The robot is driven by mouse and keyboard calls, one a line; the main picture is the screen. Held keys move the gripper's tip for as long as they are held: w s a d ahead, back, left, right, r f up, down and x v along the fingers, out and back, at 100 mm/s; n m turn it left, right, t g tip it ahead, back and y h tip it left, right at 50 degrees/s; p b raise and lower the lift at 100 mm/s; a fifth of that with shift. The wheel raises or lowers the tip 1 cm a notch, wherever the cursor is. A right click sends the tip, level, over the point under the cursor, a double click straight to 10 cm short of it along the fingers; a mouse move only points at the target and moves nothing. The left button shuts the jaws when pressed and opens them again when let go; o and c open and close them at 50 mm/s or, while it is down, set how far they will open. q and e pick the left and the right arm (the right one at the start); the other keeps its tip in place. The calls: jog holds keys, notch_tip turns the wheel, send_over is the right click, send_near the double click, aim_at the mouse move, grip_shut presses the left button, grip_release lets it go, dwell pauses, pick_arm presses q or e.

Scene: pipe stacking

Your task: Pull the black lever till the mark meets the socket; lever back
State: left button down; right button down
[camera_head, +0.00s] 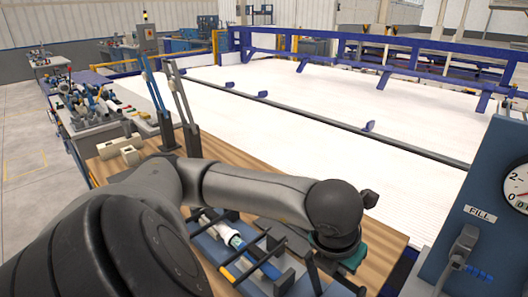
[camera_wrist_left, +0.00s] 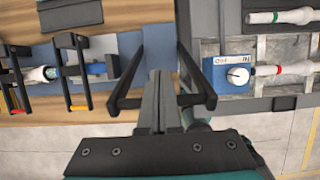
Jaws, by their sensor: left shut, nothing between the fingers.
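A white pipe (camera_head: 213,226) with a blue section lies in the rack of black brackets (camera_head: 262,246) on the wooden bench, below my left forearm. My left gripper (camera_wrist_left: 160,82) is shut and empty, pointing down at the bench between two black bars. Its fingertips are hidden in the head view. I cannot tell which part is the black lever, nor whether the fingers touch anything. The mark and the socket cannot be made out. My right gripper is not in view.
Two tall upright bars on black bases (camera_head: 192,140) stand at the back of the bench. Cream blocks (camera_head: 120,148) lie beside them. A blue panel (camera_head: 480,180) with a gauge and FILL label stands at right.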

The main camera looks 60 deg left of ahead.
pick_arm(q)
jog(key=shift+s+d+f, duration=0.1)
jog(key=shift+s+f, duration=0.05)
jog(key=shift+s, duration=0.35)
jog(key=s+p, duration=0.1)
jog(key=s+f+p, duration=0.1)
jog(key=p, duration=0.1)
jog(key=s+d+f+p, duration=0.1)
jog(key=s, duration=0.1)
jog(key=shift+p, duration=0.35)
jog(key=shift+s, duration=0.1)
